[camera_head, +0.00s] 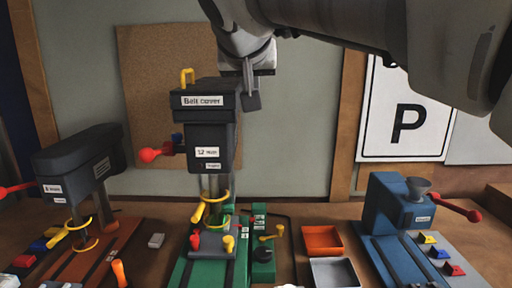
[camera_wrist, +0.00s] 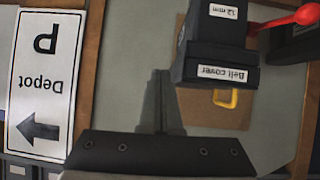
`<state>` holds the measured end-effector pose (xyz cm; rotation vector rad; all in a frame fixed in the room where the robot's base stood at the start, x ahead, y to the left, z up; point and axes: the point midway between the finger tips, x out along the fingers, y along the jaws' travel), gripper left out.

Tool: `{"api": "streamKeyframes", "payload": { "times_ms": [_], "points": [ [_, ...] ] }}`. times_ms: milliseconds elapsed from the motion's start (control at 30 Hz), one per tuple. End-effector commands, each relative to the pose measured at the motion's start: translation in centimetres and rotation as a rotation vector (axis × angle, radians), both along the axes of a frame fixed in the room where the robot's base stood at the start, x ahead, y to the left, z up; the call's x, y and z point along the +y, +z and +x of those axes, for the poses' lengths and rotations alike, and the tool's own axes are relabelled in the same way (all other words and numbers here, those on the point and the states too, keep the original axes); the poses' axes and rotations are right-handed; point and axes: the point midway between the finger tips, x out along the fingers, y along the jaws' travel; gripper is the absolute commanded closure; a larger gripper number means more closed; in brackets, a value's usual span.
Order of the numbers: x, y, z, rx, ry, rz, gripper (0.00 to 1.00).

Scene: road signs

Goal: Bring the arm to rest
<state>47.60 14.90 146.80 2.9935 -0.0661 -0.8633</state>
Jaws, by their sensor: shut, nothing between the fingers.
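My gripper (camera_head: 250,92) hangs from my arm at the top middle of the head view, next to the upper right side of the belt-cover machine (camera_head: 209,130). Its fingers are shut with nothing between them. In the wrist view my gripper (camera_wrist: 162,85) points towards the wall, and its closed fingers show dark against it. The belt-cover machine also shows in the wrist view (camera_wrist: 215,50), upside down, to the right of the fingers. I cannot tell how far the fingers are from it in depth.
A dark machine (camera_head: 80,155) with a red lever stands at the left, a blue machine (camera_head: 396,208) at the right. Orange (camera_head: 322,240) and grey (camera_head: 334,272) trays lie between. A white P sign (camera_head: 405,115) and a cork board (camera_head: 150,100) are on the wall.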

Motion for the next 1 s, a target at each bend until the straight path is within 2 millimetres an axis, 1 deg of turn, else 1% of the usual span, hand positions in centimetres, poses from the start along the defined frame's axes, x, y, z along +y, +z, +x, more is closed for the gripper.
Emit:
{"api": "streamKeyframes", "payload": {
  "times_ms": [33, 67, 100, 167, 200, 267, 300, 367, 433, 500, 600, 700, 800, 900, 1000],
  "points": [
    [-2.2, -1.7, -1.2, 0.041, -0.009, -0.014, 1.0],
    [-3.3, -2.8, -1.9, 0.067, -0.01, -0.021, 1.0],
    [-4.6, -4.3, -2.9, 0.102, -0.009, -0.031, 1.0],
    [-6.5, -6.6, -4.6, 0.152, -0.008, -0.04, 1.0],
    [-7.6, -8.1, -5.8, 0.184, -0.007, -0.044, 1.0],
    [-9.2, -10.4, -7.6, 0.233, -0.006, -0.046, 1.0],
    [-10.2, -12.0, -8.9, 0.264, -0.005, -0.046, 1.0],
    [-11.5, -14.4, -11.0, 0.31, -0.001, -0.043, 1.0],
    [-12.8, -17.3, -13.4, 0.36, 0.001, -0.034, 1.0],
    [-13.7, -20.1, -15.8, 0.403, 0.005, -0.02, 1.0],
    [-14.5, -23.5, -18.8, 0.454, 0.011, 0.004, 1.0],
    [-14.9, -26.2, -21.0, 0.488, 0.015, 0.024, 1.0],
    [-14.9, -27.8, -22.4, 0.508, 0.02, 0.038, 1.0],
    [-15.0, -28.5, -22.9, 0.516, 0.022, 0.044, 1.0],
    [-14.9, -28.6, -23.0, 0.518, 0.024, 0.045, 1.0]
  ]
}}
